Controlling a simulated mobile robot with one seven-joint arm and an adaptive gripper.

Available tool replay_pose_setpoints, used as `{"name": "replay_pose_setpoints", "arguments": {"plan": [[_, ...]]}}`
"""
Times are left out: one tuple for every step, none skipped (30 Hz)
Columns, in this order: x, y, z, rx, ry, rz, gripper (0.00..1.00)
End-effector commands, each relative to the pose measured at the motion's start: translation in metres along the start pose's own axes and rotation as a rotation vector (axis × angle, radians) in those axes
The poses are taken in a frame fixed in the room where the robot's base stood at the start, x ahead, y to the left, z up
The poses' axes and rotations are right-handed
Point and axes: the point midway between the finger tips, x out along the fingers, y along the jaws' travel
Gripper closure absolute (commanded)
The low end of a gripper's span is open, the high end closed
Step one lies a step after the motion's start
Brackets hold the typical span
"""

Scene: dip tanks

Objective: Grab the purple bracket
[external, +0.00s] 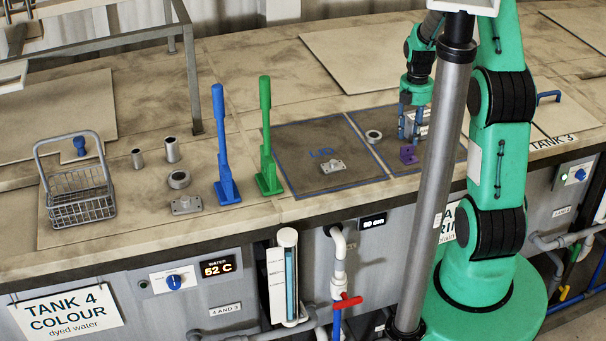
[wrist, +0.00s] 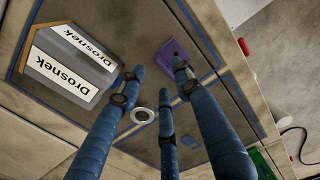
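The purple bracket (external: 408,154) is small and lies on the dark, blue-edged panel at the right of the bench. My gripper (external: 410,139) hangs over it, fingers pointing down, in the external view.
A grey box labelled Drosnek (wrist: 75,62) stands close beside the fingers. A metal ring (external: 374,136) lies left of my gripper. A bracket (external: 333,166) lies on the LID panel. Green (external: 266,135) and blue (external: 222,150) levers, metal parts and a wire basket (external: 80,208) are farther left.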

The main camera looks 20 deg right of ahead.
Motion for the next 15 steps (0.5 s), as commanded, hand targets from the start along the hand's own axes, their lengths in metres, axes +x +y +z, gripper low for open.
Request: {"name": "replay_pose_setpoints", "arguments": {"plan": [[0.002,0.000,0.000,0.000,0.000,-0.001,0.67],[0.004,-0.001,0.000,0.000,0.000,-0.002,0.67],[0.006,-0.001,0.000,0.000,0.000,-0.002,0.67],[0.009,-0.001,0.000,0.000,0.001,-0.002,0.67],[0.011,-0.001,-0.001,0.000,0.001,-0.003,0.67],[0.015,-0.001,-0.001,0.000,0.001,-0.003,0.67],[0.018,-0.001,-0.001,0.000,0.001,-0.002,0.67],[0.021,-0.001,-0.001,0.000,0.001,-0.003,0.67],[0.025,-0.002,-0.001,0.000,0.001,-0.003,0.67],[0.029,-0.002,-0.001,0.000,0.001,-0.003,0.67],[0.032,-0.001,-0.001,0.000,0.001,-0.002,0.67],[0.037,-0.001,-0.001,0.000,0.001,-0.003,0.67],[0.040,-0.002,-0.001,0.000,0.001,-0.003,0.67],[0.042,-0.002,-0.001,0.000,0.001,-0.003,0.67],[0.045,-0.001,-0.001,0.000,0.001,-0.002,0.67]]}}
